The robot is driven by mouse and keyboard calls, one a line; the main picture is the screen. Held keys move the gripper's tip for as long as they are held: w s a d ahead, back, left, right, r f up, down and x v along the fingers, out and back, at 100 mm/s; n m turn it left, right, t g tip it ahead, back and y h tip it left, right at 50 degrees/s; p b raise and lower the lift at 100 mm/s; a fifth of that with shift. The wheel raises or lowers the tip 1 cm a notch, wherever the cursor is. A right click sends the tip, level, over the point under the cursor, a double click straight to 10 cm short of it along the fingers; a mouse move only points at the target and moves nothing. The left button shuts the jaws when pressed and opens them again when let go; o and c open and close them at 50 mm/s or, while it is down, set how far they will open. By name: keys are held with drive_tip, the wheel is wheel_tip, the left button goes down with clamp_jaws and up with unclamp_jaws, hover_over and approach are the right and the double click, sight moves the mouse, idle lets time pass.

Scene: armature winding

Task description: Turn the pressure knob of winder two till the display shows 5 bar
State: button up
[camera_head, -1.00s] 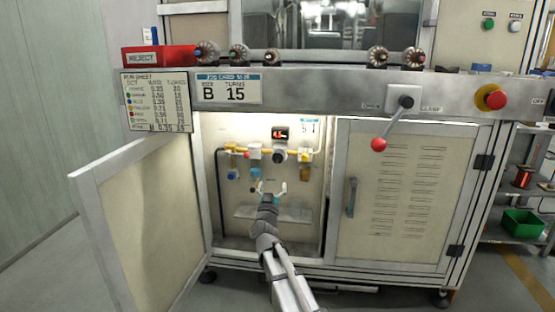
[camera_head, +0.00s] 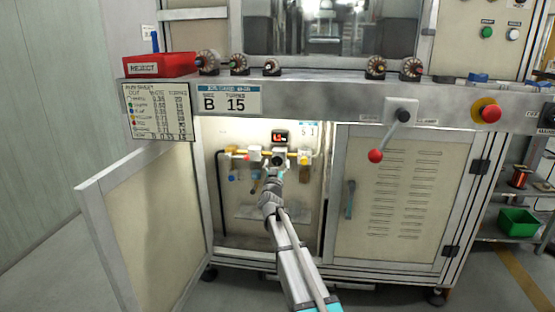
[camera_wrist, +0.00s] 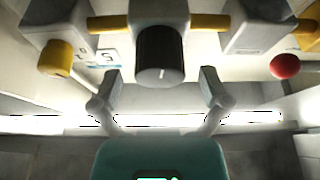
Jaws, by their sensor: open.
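The black pressure knob (camera_wrist: 160,57) with a white mark line is in the upper middle of the wrist view. It sits on a pipe unit inside the open cabinet. My gripper (camera_wrist: 158,88) is open, its two fingertips on either side of the knob's end and apart from it, with nothing held. In the head view my gripper (camera_head: 274,172) is inside the cabinet at the knob, and it hides most of the knob. The small display (camera_head: 280,138) above shows red digits, too small to read for certain.
A yellow knob (camera_wrist: 55,60) and a red ball (camera_wrist: 285,66) flank the knob in the wrist view. The open cabinet door (camera_head: 145,215) stands at the left. A lever with a red ball (camera_head: 376,156) hangs at the right, in front of the closed door (camera_head: 400,200).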

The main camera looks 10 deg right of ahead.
drive_tip(key=shift+w+d+r, duration=0.15)
drive_tip(key=shift+w, duration=0.25)
drive_tip(key=c, duration=1.1)
